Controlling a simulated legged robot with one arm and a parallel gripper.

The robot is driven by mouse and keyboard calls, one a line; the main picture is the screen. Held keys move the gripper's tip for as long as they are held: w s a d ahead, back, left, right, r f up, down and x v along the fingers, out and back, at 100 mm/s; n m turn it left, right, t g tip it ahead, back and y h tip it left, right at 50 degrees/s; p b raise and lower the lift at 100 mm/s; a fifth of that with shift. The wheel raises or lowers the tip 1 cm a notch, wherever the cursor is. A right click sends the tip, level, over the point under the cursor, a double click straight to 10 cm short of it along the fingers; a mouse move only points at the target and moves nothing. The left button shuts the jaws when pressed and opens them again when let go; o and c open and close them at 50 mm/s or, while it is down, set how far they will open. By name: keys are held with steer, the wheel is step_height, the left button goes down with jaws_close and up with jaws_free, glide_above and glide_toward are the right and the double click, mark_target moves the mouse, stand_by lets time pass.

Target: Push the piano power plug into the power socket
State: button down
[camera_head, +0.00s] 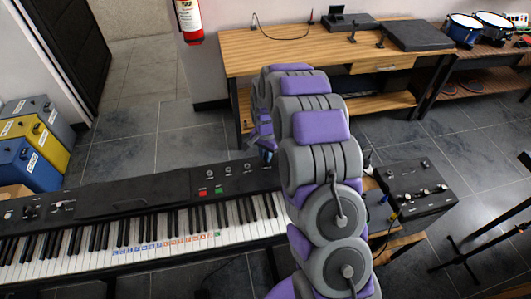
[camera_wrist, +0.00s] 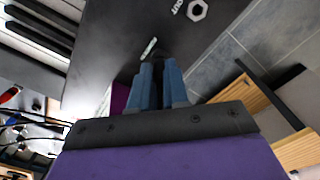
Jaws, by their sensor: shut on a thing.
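The black piano (camera_head: 150,205) stretches across the lower left of the head view. Its dark panel (camera_wrist: 115,45) fills the upper middle of the wrist view. A small pale slot-like mark, perhaps the power socket (camera_wrist: 149,48), shows on that panel just ahead of my fingertips. My gripper (camera_wrist: 160,66) has its blue fingers close together, shut on a small dark thing at their tips, which looks like the power plug (camera_wrist: 157,58). The fingers hide most of it, and I cannot tell whether it touches the socket. In the head view my gripper (camera_head: 266,148) is at the piano's back right edge, partly hidden by my arm.
A hex-nut jack marked OUT (camera_wrist: 197,10) is on the panel, up and right of the fingertips. A wooden desk (camera_head: 300,45) stands behind. A black control box (camera_head: 410,190) is right of my arm. Coloured cases (camera_head: 30,145) stand at far left. Tiled floor behind the piano is clear.

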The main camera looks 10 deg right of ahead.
steer(key=shift+f, duration=0.55)
stand_by(0.4)
steer(key=c, duration=1)
jaws_free()
steer(key=shift+c, duration=0.2)
